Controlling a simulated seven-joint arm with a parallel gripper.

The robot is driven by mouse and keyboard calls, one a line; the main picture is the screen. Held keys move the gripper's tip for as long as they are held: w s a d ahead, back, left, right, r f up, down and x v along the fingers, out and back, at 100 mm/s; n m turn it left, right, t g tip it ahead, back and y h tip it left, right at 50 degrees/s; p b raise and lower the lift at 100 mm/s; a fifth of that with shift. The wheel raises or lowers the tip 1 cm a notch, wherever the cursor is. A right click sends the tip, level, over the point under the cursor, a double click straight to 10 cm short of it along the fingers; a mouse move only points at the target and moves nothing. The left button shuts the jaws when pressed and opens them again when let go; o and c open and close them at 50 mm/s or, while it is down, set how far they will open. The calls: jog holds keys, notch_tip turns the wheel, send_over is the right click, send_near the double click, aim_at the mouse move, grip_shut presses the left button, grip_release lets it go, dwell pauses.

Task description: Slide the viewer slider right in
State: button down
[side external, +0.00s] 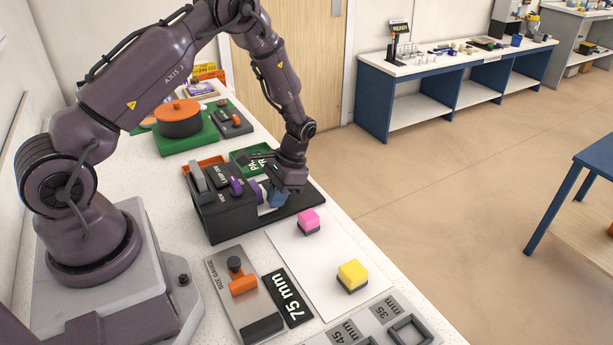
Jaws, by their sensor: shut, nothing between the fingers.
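The viewer appears to be the black box (228,217) on the near side of my gripper, with a lamp label, a grey lever (198,178) and a purple knob (236,186) on top. A purple round part (257,191) shows at its right side. A blue block (276,198) sits right of it, over a flat black base (306,199). I cannot tell for certain which part is the slider. My gripper (288,186) is shut and empty, low at the blue block's upper right. Its fingertips are partly hidden, and I cannot tell whether they touch the block.
A pink block (308,219) and a yellow block (352,272) stand on a white sheet (318,262) to the right. A size gauge (223,268) and a 75 mm plate (288,297) lie in front. An orange-topped pot (180,122) stands behind.

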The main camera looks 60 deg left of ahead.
jog(key=w, duration=0.3)
jog(key=shift+w+f, duration=0.15)
jog(key=shift+w, duration=0.25)
jog(key=v, duration=1)
send_near(299, 198)
jog(key=w, duration=0.2)
jog(key=w+r, duration=0.3)
jog(key=x, duration=0.9)
jog(key=shift+f, duration=0.2)
jog(key=shift+s+f, duration=0.15)
jog(key=shift+s, duration=1.85)
jog(key=shift+s, duration=0.1)
